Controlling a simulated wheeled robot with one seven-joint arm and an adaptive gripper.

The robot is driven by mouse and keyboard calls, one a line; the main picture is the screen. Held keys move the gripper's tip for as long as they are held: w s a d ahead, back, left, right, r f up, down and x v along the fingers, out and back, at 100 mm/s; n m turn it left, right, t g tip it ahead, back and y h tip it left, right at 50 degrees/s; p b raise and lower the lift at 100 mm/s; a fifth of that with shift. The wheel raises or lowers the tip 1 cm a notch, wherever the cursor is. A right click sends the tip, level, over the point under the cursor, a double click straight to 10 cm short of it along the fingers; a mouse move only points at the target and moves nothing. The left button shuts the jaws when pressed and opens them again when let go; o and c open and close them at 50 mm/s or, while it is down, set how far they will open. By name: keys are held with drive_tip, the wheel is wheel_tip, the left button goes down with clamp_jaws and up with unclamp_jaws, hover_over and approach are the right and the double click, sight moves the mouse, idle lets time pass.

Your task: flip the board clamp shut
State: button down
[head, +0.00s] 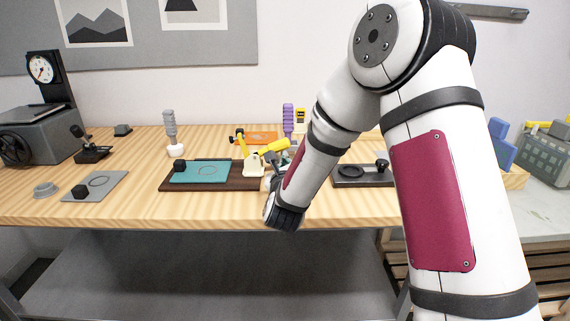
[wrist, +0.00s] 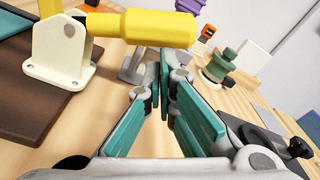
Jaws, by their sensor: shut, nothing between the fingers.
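The board clamp has a cream base (head: 254,165) at the right end of a dark brown board (head: 212,187). Its yellow arm (head: 241,144) stands raised, tilted up and left, and its thick yellow handle (head: 273,148) sticks out to the right. In the wrist view the handle (wrist: 145,27) lies across the top, with the cream base (wrist: 62,48) at upper left. My gripper (wrist: 164,78) is shut and empty, its teal-padded fingers just below and right of the handle in that view; I cannot tell if they touch it. In the head view my forearm hides most of the gripper.
A teal plate (head: 200,172) with a black knob lies on the board. A dark tray (head: 362,177) stands on the right, and a green-topped peg (wrist: 222,63) shows beyond my fingers.

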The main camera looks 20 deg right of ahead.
sight(281, 145)
drive_tip(key=shift+a+r+n+b, duration=0.1)
drive_tip(key=shift+r+n+b, duration=0.25)
drive_tip(key=shift+r+n, duration=0.5)
drive_tip(key=r+n, duration=0.1)
drive_tip(key=r+n+b, duration=0.1)
drive_tip(key=n, duration=0.1)
drive_tip(key=shift+w+a+r+n+b, duration=0.1)
drive_tip(key=shift+w+a+n+b, duration=0.05)
drive_tip(key=shift+a+n+b, duration=0.2)
drive_tip(key=shift+w+a+r+n+h+b, duration=0.15)
drive_tip(key=shift+a+r+n+h+b, duration=0.05)
drive_tip(key=shift+a+r+n+b, duration=0.6)
drive_tip(key=shift+w+a+r+n+h+b, duration=0.2)
drive_tip(key=shift+a+r+n+b, duration=0.15)
drive_tip(key=shift+r+n+b, duration=0.45)
drive_tip(key=shift+a, duration=0.1)
drive_tip(key=shift+s, duration=0.15)
drive_tip(key=v, duration=1.1)
drive_tip(key=shift+s+f, duration=0.25)
drive_tip(key=shift+s, duration=0.15)
drive_tip(key=shift+a+n, duration=0.1)
drive_tip(key=shift+n, duration=0.2)
